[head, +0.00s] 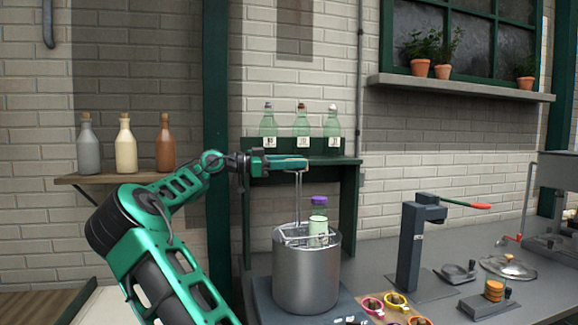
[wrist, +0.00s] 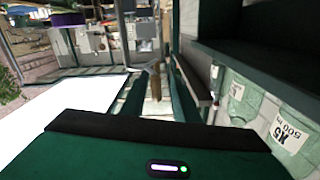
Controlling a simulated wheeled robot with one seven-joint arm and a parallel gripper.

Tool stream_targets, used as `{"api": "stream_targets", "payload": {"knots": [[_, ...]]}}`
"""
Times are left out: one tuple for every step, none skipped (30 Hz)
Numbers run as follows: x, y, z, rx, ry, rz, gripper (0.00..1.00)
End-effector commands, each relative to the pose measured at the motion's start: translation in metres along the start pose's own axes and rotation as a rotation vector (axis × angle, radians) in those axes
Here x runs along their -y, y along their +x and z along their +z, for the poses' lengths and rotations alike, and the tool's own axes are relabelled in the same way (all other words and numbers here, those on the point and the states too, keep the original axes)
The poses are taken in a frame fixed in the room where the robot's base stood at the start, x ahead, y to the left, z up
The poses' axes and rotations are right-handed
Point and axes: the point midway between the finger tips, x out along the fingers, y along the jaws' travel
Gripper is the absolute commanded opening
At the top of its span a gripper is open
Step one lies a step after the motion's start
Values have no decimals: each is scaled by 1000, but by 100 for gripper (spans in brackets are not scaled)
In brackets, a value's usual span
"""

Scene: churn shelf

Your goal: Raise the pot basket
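The steel pot (head: 306,277) stands on the dark counter. The wire pot basket (head: 290,234) sits in it, with its rim near the pot's top. A bottle with a purple cap (head: 319,214) stands in the basket and sticks out above the pot. The basket's tall wire handle (head: 299,196) rises to my gripper (head: 300,163). In the wrist view, my gripper's fingers (wrist: 158,88) are apart, with a brown piece (wrist: 154,82), seemingly the handle's grip, between them. A gap shows beside it; contact is unclear.
A green shelf with several glass bottles (head: 301,121) is close behind my gripper. A wooden shelf (head: 90,181) with bottles is at left. A dark press with a red lever (head: 411,240) stands right of the pot. Coloured rings (head: 395,299) lie in front.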

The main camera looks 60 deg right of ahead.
Motion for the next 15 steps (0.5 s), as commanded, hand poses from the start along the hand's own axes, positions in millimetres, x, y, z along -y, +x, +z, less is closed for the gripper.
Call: {"api": "stream_targets", "payload": {"knots": [[0, 0, 0, 0, 0, 1, 28], [-1, 0, 0, 0, 0, 2, 28], [-1, 0, 0, 0, 0, 2, 28], [-1, 0, 0, 0, 0, 3, 28], [-1, -1, 0, 0, 0, 3, 28], [-1, -2, 0, 0, 1, 3, 28], [-1, -4, 0, 0, 1, 2, 28], [0, -7, 0, -1, 1, 2, 28], [0, -12, 0, -2, 0, 1, 28], [0, -16, 0, -2, 0, 1, 28], [0, -21, 0, -1, 0, 1, 28], [0, -28, 0, -1, 1, 0, 28], [1, -34, 0, -2, 1, -1, 28], [1, -40, 0, -2, 0, -1, 28], [1, -48, 1, -2, 0, 0, 28]]}}
